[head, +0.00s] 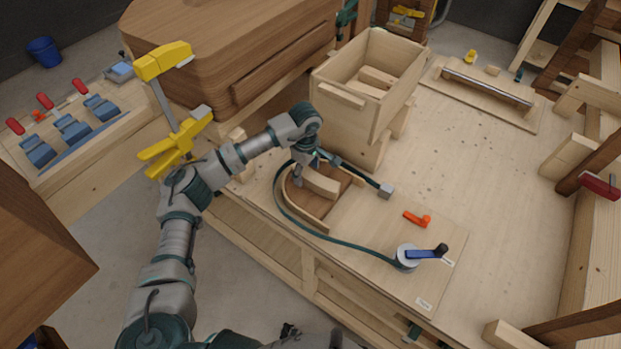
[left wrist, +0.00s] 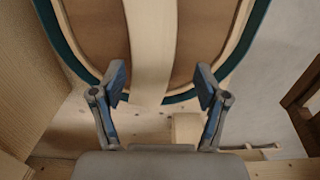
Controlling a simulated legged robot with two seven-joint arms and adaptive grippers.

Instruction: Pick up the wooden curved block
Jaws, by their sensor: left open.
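The wooden curved block (head: 322,184) is a pale piece lying inside a rounded chair form (head: 301,208) with a brown floor and a light rim. In the left wrist view the block (left wrist: 152,45) is a pale strip running up the middle. My left gripper (head: 303,174) is over the form, at the block's left end in the head view. In the left wrist view its blue-padded fingers (left wrist: 162,85) are open, one on each side of the block's line, with gaps showing. The gripper partly hides the block in the head view. My right gripper is not seen.
A dark green strap (head: 300,219) curves around the form to a crank (head: 407,258) on the bench. An open wooden box (head: 345,100) stands just behind. An orange piece (head: 418,219) lies to the right. A yellow clamp (head: 172,140) rises at left. The bench's right middle is mostly clear.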

